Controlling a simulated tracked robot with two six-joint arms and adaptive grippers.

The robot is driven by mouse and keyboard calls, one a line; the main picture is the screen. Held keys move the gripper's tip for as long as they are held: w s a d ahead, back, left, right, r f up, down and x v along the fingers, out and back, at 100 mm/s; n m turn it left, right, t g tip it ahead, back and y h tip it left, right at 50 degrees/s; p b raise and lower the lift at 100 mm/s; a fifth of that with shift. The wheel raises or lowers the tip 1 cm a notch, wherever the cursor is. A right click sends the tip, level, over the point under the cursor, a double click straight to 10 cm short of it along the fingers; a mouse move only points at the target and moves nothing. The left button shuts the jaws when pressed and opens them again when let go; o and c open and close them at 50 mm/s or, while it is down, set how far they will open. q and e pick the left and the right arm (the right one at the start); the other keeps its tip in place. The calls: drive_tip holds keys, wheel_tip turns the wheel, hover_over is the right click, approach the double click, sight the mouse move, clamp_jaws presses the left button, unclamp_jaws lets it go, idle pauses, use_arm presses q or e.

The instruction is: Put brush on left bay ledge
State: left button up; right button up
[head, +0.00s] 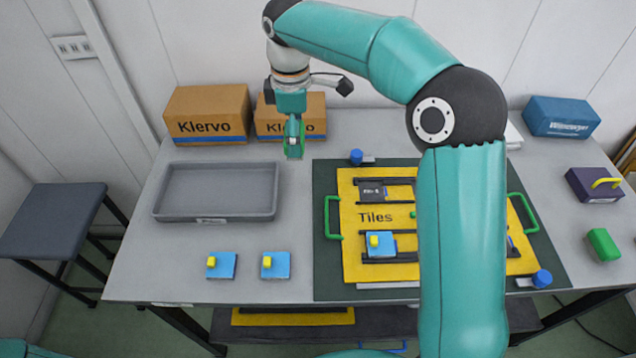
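I cannot pick out a brush for certain. A dark purple block with a yellow handle (596,186) lies at the table's right edge, and a green block (603,244) lies in front of it. No left bay ledge can be made out clearly. The yellow board marked Tiles (352,262) has dark rails and lies on a dark green mat (326,285). My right arm arches over the board and hides much of its right part. My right gripper (294,153) points down beside the tray's back right corner; its fingers are seen edge-on. My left gripper is out of view.
A grey tray (215,214) sits at the left, with two Klervo boxes (206,103) (290,108) behind. Two blue tiles with yellow knobs (221,266) (275,266) lie in front. A blue box (561,115) stands back right. A grey stool (52,215) stands left of the table.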

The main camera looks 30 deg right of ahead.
wheel_tip(320, 180, down, 19)
drive_tip(key=shift+s+d+r+p, duration=0.1)
drive_tip(key=shift+r+p, duration=0.05)
drive_tip(key=shift+p, duration=0.35)
drive_tip(key=o, duration=1.1)
drive_tip(key=shift+c, duration=0.2)
